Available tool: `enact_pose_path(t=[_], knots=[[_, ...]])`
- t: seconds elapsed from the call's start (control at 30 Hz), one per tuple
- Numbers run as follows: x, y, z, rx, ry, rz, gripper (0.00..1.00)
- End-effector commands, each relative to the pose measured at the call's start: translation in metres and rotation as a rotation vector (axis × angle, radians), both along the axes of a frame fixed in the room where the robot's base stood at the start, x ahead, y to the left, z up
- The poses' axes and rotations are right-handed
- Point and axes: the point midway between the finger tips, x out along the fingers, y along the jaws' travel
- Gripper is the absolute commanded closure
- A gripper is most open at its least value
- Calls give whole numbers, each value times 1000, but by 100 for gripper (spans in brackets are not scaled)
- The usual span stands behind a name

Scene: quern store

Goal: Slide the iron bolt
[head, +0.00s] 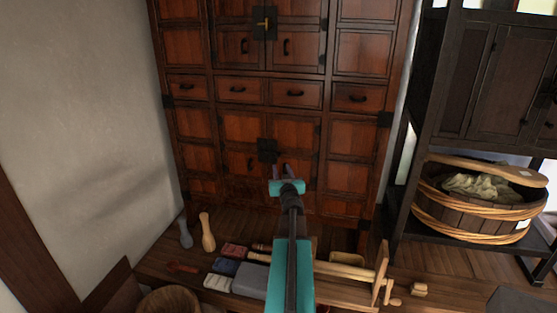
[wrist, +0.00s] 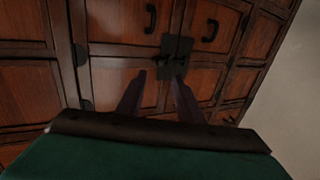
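A dark iron fitting (head: 267,150) sits where the lower pair of doors of the red-brown wooden cabinet (head: 350,151) meet. It also shows in the wrist view (wrist: 175,52), just beyond my fingertips. The bolt cannot be told apart from its dark plates. My gripper (head: 283,173) is in front of the lower doors, a little below and right of the fitting in the head view. Its two fingers (wrist: 160,77) are apart with nothing between them. They appear short of the fitting; contact is not visible. My gripper hides part of the right lower door.
An upper fitting with a brass piece (head: 264,22) is on the upper doors. A low wooden bench (head: 160,262) holds several tools and blocks beneath my arm. A dark rack with a wooden tub (head: 465,213) stands right; a plaster wall (head: 80,110) is left.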

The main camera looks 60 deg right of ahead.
Motion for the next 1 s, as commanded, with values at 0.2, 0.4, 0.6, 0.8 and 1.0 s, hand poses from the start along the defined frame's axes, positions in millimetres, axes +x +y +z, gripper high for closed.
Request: enact_pose_path(t=[0.2, 0.4, 0.6, 0.8, 1.0], knots=[[13, -16, 0, 1, -1, 0, 66], [24, -28, 0, -1, 1, 0, 66], [36, -40, 0, 0, 0, 1, 66], [46, -53, 0, 1, -1, 1, 66], [56, -64, 0, -1, 1, 1, 66]])
